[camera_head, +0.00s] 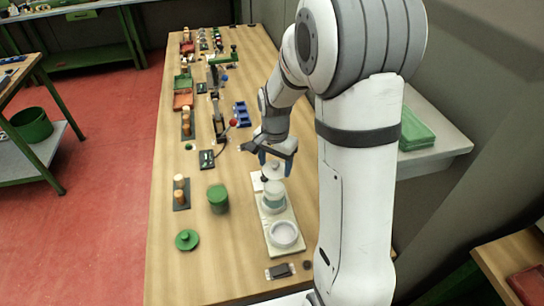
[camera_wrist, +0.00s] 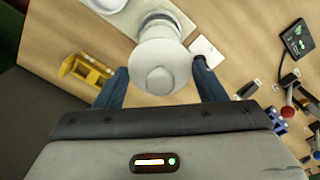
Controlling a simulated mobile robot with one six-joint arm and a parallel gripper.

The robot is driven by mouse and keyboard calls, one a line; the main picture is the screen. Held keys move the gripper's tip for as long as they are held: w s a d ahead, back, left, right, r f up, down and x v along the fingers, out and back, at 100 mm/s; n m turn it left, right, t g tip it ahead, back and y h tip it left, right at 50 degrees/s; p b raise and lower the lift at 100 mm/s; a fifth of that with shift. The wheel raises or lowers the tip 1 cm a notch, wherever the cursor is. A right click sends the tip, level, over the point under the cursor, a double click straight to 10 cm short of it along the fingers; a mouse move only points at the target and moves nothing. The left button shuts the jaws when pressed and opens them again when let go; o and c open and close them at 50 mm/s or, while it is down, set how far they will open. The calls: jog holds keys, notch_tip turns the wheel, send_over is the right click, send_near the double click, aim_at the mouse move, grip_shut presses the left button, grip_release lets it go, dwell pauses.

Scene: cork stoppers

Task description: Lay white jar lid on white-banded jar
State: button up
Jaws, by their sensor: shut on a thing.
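My gripper (camera_head: 275,163) is shut on the white jar lid (camera_wrist: 158,66), a round disc with a raised knob, held between its blue fingertips. The lid also shows in the head view (camera_head: 272,171). The white-banded jar (camera_head: 273,196) stands upright on a pale board (camera_head: 272,239), just below the lid. In the wrist view the jar (camera_wrist: 160,20) shows partly beyond the lid's far edge, and the lid hides the rest. I cannot tell whether lid and jar touch.
A white round dish (camera_head: 284,235) sits on the board's near end. A green jar (camera_head: 218,199) and a green lid (camera_head: 187,240) stand to the left, near a rack of cork stoppers (camera_head: 181,195). A dark device (camera_head: 280,271) lies in front. Bare wood lies between.

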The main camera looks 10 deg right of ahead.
jog(key=shift+s+f+b, duration=0.1)
jog(key=shift+f+b, duration=1.75)
jog(key=shift+f, duration=0.95)
jog(key=shift+a+f+b, duration=0.1)
jog(key=shift+f+b, duration=0.35)
jog(key=shift+b, duration=0.2)
jog(key=o, duration=1)
jog(key=shift+o, duration=0.2)
jog(key=shift+r, duration=0.1)
jog(key=shift+r+p, duration=2.3)
jog(key=shift+r, duration=1.15)
